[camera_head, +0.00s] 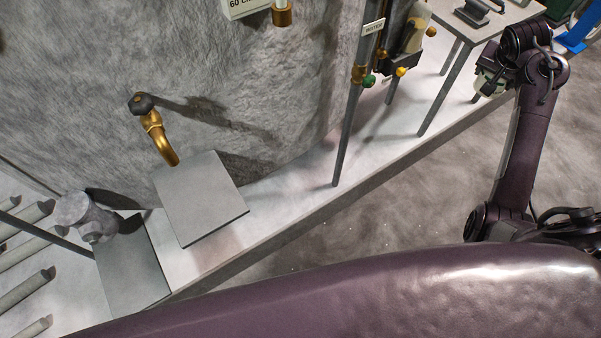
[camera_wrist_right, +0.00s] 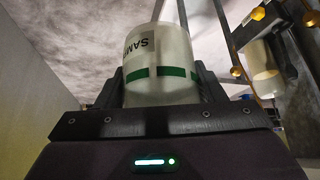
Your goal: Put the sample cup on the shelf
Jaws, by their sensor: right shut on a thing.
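The sample cup (camera_wrist_right: 160,60) is a pale, translucent cup with a green band and a label reading "SAM", upside down in the right wrist view. My right gripper (camera_wrist_right: 158,88) is shut on it, with a dark finger on each side. In the head view the cup (camera_head: 487,86) shows small and partly hidden by the gripper at the upper right. My left gripper is not in view.
A post with a "WATER" sign (camera_head: 373,27) and brass and green knobs stands left of the right arm. A bracket (camera_head: 400,63) there holds a pale container (camera_head: 414,30). A grey plate (camera_head: 200,197) sits under a brass spout (camera_head: 160,140) by the rock wall.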

